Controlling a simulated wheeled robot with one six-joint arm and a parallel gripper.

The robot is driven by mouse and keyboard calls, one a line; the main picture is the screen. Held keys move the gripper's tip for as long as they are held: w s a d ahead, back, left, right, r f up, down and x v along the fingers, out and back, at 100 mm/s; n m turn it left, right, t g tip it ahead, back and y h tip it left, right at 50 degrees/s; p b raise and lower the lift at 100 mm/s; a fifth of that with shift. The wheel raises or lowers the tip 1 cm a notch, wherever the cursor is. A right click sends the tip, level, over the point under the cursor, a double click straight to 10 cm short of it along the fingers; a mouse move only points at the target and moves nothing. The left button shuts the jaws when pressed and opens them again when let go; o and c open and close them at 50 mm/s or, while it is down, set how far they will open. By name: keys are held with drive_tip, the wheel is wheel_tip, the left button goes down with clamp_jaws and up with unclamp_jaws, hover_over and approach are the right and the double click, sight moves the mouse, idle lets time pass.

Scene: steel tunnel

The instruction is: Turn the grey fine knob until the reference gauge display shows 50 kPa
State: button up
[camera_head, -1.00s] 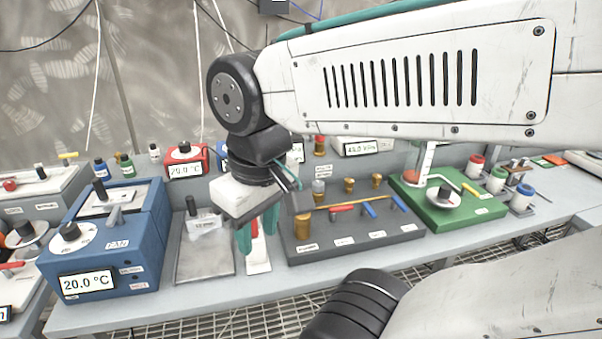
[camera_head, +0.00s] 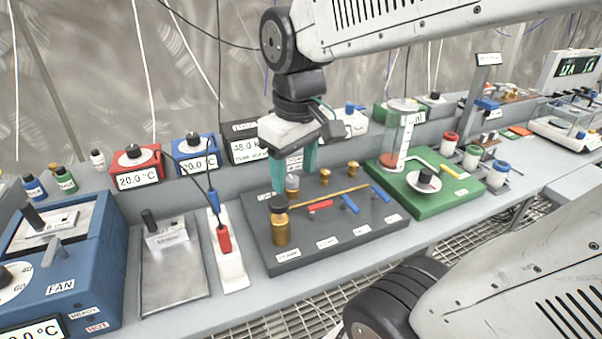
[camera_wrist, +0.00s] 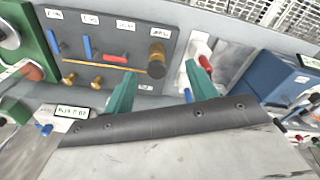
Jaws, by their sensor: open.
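The grey fine knob (camera_head: 292,183) stands on the dark board (camera_head: 350,232), behind a larger brass knob with a dark cap (camera_head: 280,222). My gripper (camera_head: 293,181) is open and points down over the board's back left. Its teal fingers appear either side of the grey knob in the head view; contact cannot be told. The gauge display (camera_head: 247,148) behind reads about 48.0, its right end partly covered by my gripper. In the wrist view, the brass knob (camera_wrist: 157,58) shows between and beyond the fingers (camera_wrist: 162,72); I cannot make out the grey knob there.
Red and blue levers (camera_head: 350,203) and a yellow rod lie across the board. A white strip with a red-handled probe (camera_head: 226,262) is to the left. A green stand (camera_head: 440,198) is to the right. The front bench edge is clear.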

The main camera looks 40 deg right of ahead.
drive_tip(key=w+d+f+n, duration=0.1)
drive_tip(key=w+d+f, duration=0.15)
drive_tip(key=w, duration=0.35)
drive_tip(key=w+d+f+n, duration=0.1)
drive_tip(key=w+d, duration=0.3)
drive_tip(key=w, duration=0.1)
drive_tip(key=n+g, duration=0.1)
drive_tip(key=n, duration=0.1)
hover_over(292, 178)
wheel_tip(292, 178, down, 8)
drive_tip(key=shift+f, duration=0.15)
wheel_tip(292, 178, down, 6)
drive_tip(key=shift+f, duration=0.65)
drive_tip(key=c, duration=1)
